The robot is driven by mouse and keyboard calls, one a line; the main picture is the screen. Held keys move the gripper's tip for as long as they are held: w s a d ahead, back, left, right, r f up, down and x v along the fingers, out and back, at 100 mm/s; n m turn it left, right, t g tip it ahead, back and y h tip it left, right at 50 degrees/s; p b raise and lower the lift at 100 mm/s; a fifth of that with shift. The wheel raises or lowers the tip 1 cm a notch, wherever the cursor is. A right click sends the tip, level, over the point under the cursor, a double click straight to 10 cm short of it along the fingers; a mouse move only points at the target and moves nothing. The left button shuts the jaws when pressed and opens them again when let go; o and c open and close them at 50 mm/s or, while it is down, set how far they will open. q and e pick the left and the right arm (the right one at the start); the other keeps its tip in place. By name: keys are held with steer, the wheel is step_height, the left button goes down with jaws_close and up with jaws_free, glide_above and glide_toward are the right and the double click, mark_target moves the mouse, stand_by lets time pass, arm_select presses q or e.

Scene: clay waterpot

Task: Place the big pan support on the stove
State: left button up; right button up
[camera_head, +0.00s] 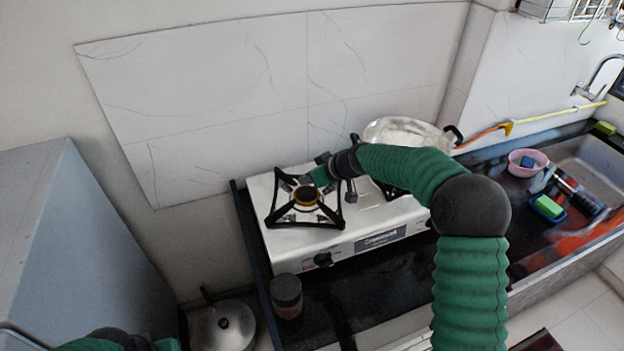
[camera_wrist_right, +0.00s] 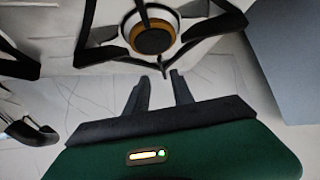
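A white two-burner stove (camera_head: 340,240) stands on the dark counter. The big black pan support (camera_head: 283,213) is on the stove, its arms around the left burner; whether it sits fully flat I cannot tell. My right gripper (camera_head: 318,176) is at the rear right of this support. In the right wrist view, the gripper (camera_wrist_right: 160,76) has its two fingers apart with nothing between them. The support (camera_wrist_right: 200,42) and the burner cap (camera_wrist_right: 152,38) lie just beyond the fingertips. My left arm shows only at the bottom left of the head view; its gripper is out of frame.
A second black support is partly hidden by my right arm over the right burner. A shiny pan (camera_head: 400,131) stands behind it. A dark jar (camera_head: 286,296) stands front left on the counter. A lidded pot (camera_head: 222,326) is lower left, beside a grey cabinet (camera_head: 90,240).

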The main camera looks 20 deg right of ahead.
steer(key=shift+v, duration=0.75)
steer(key=s+a+f+g, duration=0.1)
steer(key=s, duration=0.3)
steer(key=s+a+f, duration=0.1)
steer(key=s, duration=0.2)
steer(key=s+a+f+m+g+h, duration=0.1)
steer(key=s+f, duration=0.1)
steer(key=s, duration=0.2)
steer(key=shift+s+a+g, duration=0.2)
steer(key=shift+s+g, duration=0.1)
steer(key=s+f+m+g+h, duration=0.1)
steer(key=s+f+m, duration=0.1)
steer(key=s, duration=0.9)
steer(key=s+f+m+g+h, duration=0.1)
steer(key=s+f+g, duration=0.1)
steer(key=s, duration=1)
steer(key=shift+d+m+h, duration=0.3)
steer(key=shift+d+m, duration=0.1)
steer(key=shift+d, duration=0.1)
steer(key=shift+s+a, duration=0.1)
steer(key=shift+a, duration=0.15)
steer(key=shift+d, duration=0.15)
